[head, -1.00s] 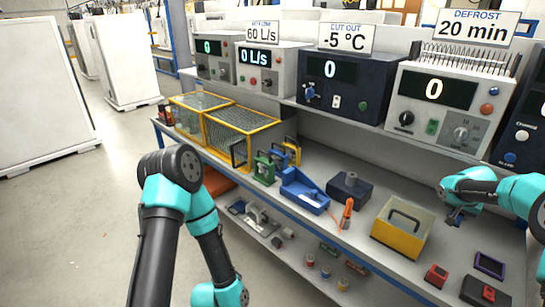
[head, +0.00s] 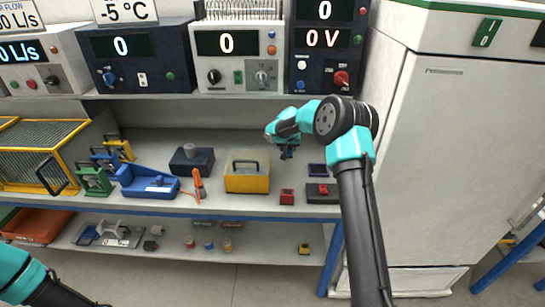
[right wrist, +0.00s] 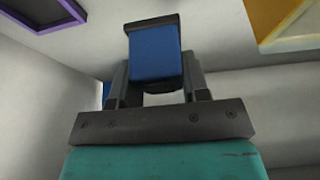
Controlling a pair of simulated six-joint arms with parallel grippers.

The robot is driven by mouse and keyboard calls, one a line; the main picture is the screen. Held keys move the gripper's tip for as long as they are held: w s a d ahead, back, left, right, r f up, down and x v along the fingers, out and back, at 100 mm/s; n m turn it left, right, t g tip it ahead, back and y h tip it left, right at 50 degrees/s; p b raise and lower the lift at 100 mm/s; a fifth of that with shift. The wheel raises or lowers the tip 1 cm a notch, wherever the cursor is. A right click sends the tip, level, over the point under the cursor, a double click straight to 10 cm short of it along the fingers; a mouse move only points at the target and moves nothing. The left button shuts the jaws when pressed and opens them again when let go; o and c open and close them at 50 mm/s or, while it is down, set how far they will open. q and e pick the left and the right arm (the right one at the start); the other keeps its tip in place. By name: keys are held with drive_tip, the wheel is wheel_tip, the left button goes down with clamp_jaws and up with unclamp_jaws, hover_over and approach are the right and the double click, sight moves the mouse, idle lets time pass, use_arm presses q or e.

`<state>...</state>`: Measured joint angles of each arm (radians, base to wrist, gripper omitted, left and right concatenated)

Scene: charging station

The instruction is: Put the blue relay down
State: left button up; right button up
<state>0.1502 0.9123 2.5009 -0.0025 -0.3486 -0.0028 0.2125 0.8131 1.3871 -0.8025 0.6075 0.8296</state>
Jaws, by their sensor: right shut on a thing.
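The blue relay (right wrist: 153,52) is a small blue block with a dark cap, held in my right gripper (right wrist: 155,88) in the right wrist view. The gripper's fingers are shut on its two sides. In the head view my right gripper (head: 287,153) is above the back of the bench, right of the yellow box and left of the purple-rimmed tray. The relay is very small and dark there. My left gripper is out of view; only part of my left arm shows at the lower left.
The purple-rimmed tray (head: 318,170) lies on the bench (head: 232,205) behind a red box (head: 287,196) and a dark box (head: 322,189). The yellow box (head: 247,184) stands to the left. A tall pale cabinet (head: 440,150) stands at the right. Instruments line the shelf above.

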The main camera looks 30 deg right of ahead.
sight(288, 151)
drive_tip(key=shift+f, duration=1.55)
drive_tip(key=shift+f, duration=1.85)
drive_tip(key=shift+f, duration=0.1)
drive_tip(key=o, duration=1)
drive_tip(key=shift+c, duration=0.2)
drive_tip(key=v, duration=1.2)
